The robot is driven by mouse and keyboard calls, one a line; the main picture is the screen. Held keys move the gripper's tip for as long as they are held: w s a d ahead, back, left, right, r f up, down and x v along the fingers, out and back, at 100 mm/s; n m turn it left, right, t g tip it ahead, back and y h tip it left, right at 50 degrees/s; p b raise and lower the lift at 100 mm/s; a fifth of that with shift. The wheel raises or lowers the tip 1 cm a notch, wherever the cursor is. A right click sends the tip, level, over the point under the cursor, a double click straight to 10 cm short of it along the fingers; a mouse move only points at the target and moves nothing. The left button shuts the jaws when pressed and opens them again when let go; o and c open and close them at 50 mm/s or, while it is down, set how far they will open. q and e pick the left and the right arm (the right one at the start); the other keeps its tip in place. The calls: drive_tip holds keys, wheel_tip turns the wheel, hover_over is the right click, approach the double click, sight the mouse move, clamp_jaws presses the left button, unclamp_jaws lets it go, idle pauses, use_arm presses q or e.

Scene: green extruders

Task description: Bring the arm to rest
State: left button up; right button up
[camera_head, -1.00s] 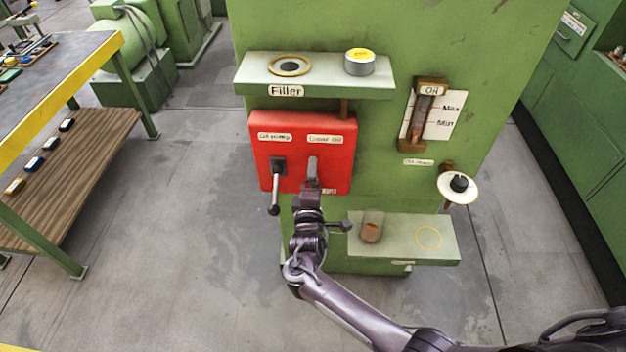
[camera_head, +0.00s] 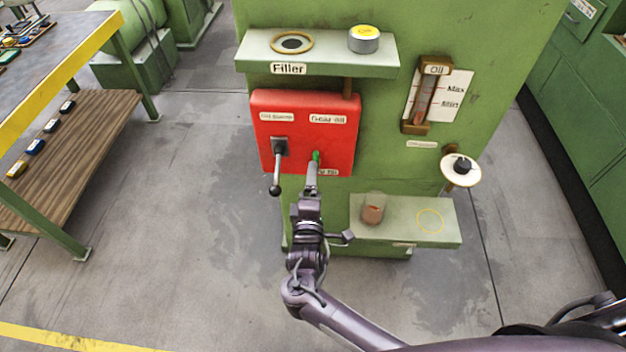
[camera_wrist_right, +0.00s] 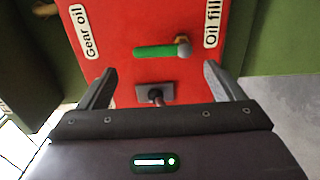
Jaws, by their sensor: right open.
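My right gripper (camera_head: 313,180) is in front of the red panel (camera_head: 343,118), its arm reaching up from the lower right. In the right wrist view its two fingers (camera_wrist_right: 162,82) are spread wide with nothing between the tips. A green-handled lever (camera_wrist_right: 157,51) sits on the panel just beyond the fingers, apart from them; its handle points toward the "Gear oil" label. In the head view this green lever (camera_head: 316,157) is partly hidden by the gripper. A black lever (camera_head: 278,165) hangs down on the panel's left side; its dark base plate (camera_wrist_right: 154,94) shows in the wrist view.
A filler shelf (camera_head: 384,72) juts out above the panel, with a yellow-topped tin (camera_head: 364,40) on it. A lower shelf (camera_head: 400,212) holds a cup (camera_head: 373,208) right of my wrist. Open floor lies to the left.

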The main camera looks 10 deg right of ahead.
idle(0.3)
drive_tip(key=s+d+f+m+g+y, duration=0.1)
drive_tip(key=s+d+f+g, duration=0.2)
drive_tip(key=f, duration=0.6)
drive_tip(key=s+d+f+m+g+y, duration=0.1)
drive_tip(key=s+f+m+g, duration=0.1)
drive_tip(key=s+f, duration=0.6)
drive_tip(key=s+d+f+m+g+y, duration=0.1)
drive_tip(key=s+d+f+g, duration=0.15)
drive_tip(key=f, duration=0.85)
drive_tip(key=s+d+f+m+g, duration=0.2)
drive_tip(key=s+f, duration=0.3)
drive_tip(key=s, duration=0.5)
drive_tip(key=s+d+f+m+g+y, duration=0.1)
drive_tip(key=s+d+f+m+g, duration=0.1)
drive_tip(key=s, duration=0.8)
drive_tip(key=s+d+f+m+g+y, duration=0.1)
drive_tip(key=s+f+m+g, duration=0.3)
drive_tip(key=s+f, duration=0.4)
drive_tip(key=s+d+g, duration=0.1)
drive_tip(key=s, duration=0.2)
drive_tip(key=shift+f+m, duration=0.25)
drive_tip(key=shift+m, duration=0.05)
